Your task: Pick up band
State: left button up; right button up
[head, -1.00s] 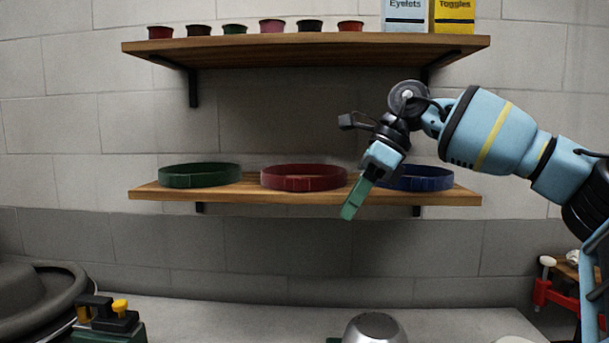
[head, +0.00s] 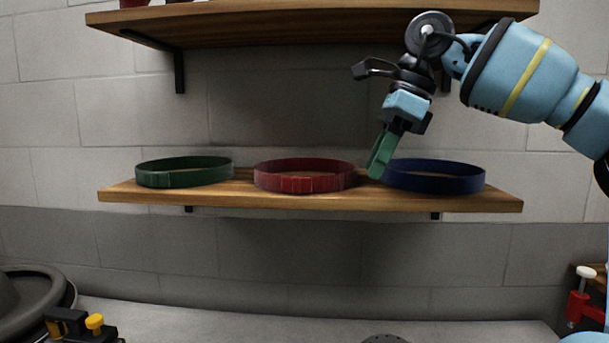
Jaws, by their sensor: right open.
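Three ring-shaped bands lie in a row on the lower wooden shelf (head: 230,193). The green band (head: 184,179) is at the left, the red band (head: 305,183) in the middle and the blue band (head: 436,184) at the right. My right gripper (head: 380,157) points downward with its green fingers between the red band and the blue band, just at the blue band's left end. It is open and holds nothing that I can see. Whether the fingers touch the blue band I cannot tell. My left gripper is not in view.
An upper wooden shelf (head: 300,28) on black brackets hangs above the bands, close over my right arm. A grey worktop (head: 250,318) lies below, with a dark rounded object (head: 30,310) at the left. A red clamp-like tool (head: 580,300) is at the lower right.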

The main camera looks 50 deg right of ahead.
aim_at(298, 177)
jog(key=shift+w+a+p, duration=0.1)
jog(key=shift+w+a, duration=0.75)
jog(key=shift+w, duration=0.35)
jog(key=shift+w+a+p, duration=0.1)
jog(key=shift+w+a, duration=0.7)
jog(key=shift+w, duration=0.4)
jog(key=shift+w+a+p, duration=0.1)
jog(key=shift+w+a, duration=0.75)
jog(key=shift+w, duration=0.35)
jog(key=w+a+f, duration=0.1)
jog(key=w+a, duration=0.1)
jog(key=w, duration=0.1)
jog(key=shift+a+f, duration=0.1)
jog(key=shift+f, duration=0.25)
jog(key=shift+w+f, duration=0.1)
jog(key=shift+f, duration=0.5)
grip_shut()
